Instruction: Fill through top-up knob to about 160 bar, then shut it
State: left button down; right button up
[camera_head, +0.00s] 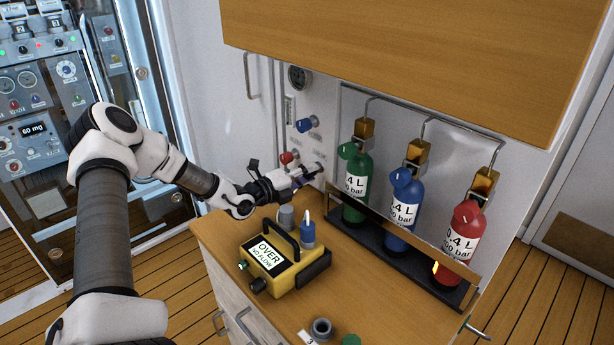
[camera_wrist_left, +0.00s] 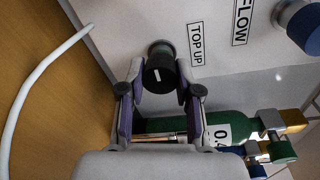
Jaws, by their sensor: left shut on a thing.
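The top-up knob (camera_wrist_left: 158,73) is black with a white mark, on the white panel beside the "TOP UP" label (camera_wrist_left: 196,44). My left gripper (camera_wrist_left: 160,80) has its two fingers on either side of this knob and is shut on it. In the head view my left gripper (camera_head: 308,174) reaches the lower part of the panel and mostly hides the knob. A small round gauge (camera_head: 299,77) is high on the panel; its reading is too small to tell. My right gripper is not in view.
Green (camera_head: 355,190), blue (camera_head: 403,212) and red (camera_head: 464,235) cylinders stand in a rack at right. A blue knob (camera_head: 306,125) and a red knob (camera_head: 289,157) stick out near my gripper. A yellow meter (camera_head: 268,264) reading "OVER NO FLOW" stands on the wooden counter.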

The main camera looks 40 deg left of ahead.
pick_arm(q)
jog(key=m, duration=0.4)
jog(key=shift+y, duration=0.3)
jog(key=m+p, duration=0.1)
jog(key=m, duration=0.3)
jog(key=shift+a+m+y, duration=0.1)
jog(key=shift+m+y, duration=0.2)
jog(key=m, duration=0.4)
jog(key=shift+y+p, duration=0.3)
jog(key=shift+a+m, duration=0.1)
jog(key=shift+m, duration=1.8)
jog(key=c, duration=0.8)
grip_release()
